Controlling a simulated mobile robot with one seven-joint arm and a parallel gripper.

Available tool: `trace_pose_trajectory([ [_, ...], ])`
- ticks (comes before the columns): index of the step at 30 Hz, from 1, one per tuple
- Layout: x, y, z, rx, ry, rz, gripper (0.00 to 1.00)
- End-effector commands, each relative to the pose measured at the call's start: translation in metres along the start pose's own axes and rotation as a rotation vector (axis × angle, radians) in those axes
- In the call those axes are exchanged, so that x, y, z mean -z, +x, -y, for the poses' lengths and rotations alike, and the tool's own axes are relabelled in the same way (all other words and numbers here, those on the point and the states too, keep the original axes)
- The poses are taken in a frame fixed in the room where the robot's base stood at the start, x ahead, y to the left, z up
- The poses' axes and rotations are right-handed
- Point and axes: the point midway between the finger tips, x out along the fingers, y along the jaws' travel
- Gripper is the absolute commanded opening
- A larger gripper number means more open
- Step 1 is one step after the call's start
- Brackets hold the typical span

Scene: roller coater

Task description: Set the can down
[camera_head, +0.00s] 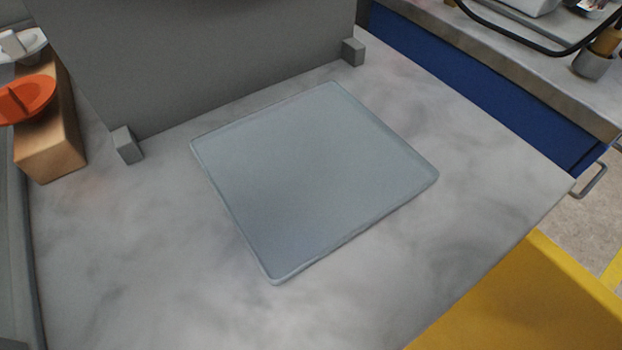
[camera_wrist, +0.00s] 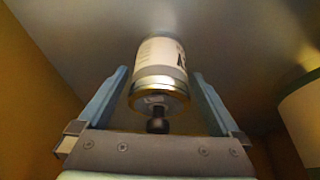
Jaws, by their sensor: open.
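The can (camera_wrist: 160,65), with a white label, dark lettering and a gold-coloured metal rim, shows in the middle of the wrist view. My gripper (camera_wrist: 160,73) is open, with one blue-grey finger on each side of the can. A gap shows between the can and each finger. A dark round knob shows just below the can's rim. I cannot tell what the can rests on. Neither the can nor my gripper shows in the head view.
In the head view, a bare grey-blue tray (camera_head: 315,175) lies on the marbled counter (camera_head: 480,150). A grey panel (camera_head: 220,60) stands behind it. An orange object (camera_head: 25,100) sits on a wooden block (camera_head: 50,150). A second pale cylinder (camera_wrist: 302,120) is right in the wrist view.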

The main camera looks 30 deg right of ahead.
Motion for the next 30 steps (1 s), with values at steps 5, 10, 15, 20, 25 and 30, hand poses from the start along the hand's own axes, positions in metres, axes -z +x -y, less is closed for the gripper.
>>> trace_pose_trajectory([
  [5,0.002,-0.007,0.0,-0.001,0.0,-0.001,1.0],
  [10,0.003,-0.036,0.0,-0.001,0.0,-0.002,1.0],
  [15,-0.016,-0.062,0.001,0.001,0.003,0.005,1.0],
  [20,-0.048,-0.075,0.001,0.001,0.003,0.005,1.0],
  [25,-0.079,-0.087,0.001,0.001,0.002,0.004,1.0],
  [30,-0.1,-0.095,0.0,0.001,0.001,0.002,1.0],
])
